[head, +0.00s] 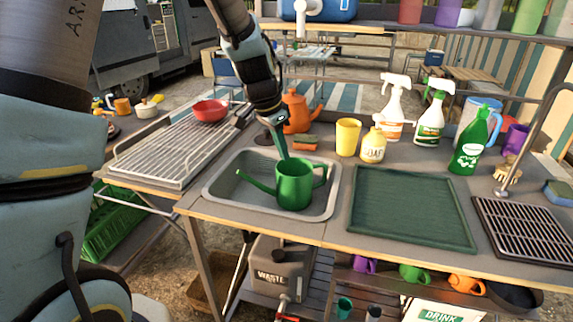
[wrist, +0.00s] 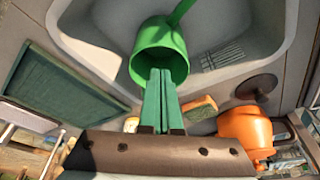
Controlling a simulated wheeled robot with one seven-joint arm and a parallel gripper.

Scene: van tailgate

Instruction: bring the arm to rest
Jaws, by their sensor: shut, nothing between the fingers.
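My gripper (head: 281,147) comes down over the sink from the upper middle of the head view. Its fingers are shut with nothing between them. In the wrist view the closed fingers (wrist: 160,97) lie in front of the opening of a green watering can. The green watering can (head: 294,187) stands upright in the grey sink basin (head: 235,183), its spout towards the left. The fingertips are close to the can's rim; I cannot tell whether they touch it.
A dish rack (head: 170,150) with a red bowl (head: 210,110) is left of the sink. A green tray (head: 410,208) lies to its right. An orange kettle (head: 298,112), a yellow cup (head: 347,137), a soap bottle (head: 373,146) and spray bottles (head: 395,105) stand behind.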

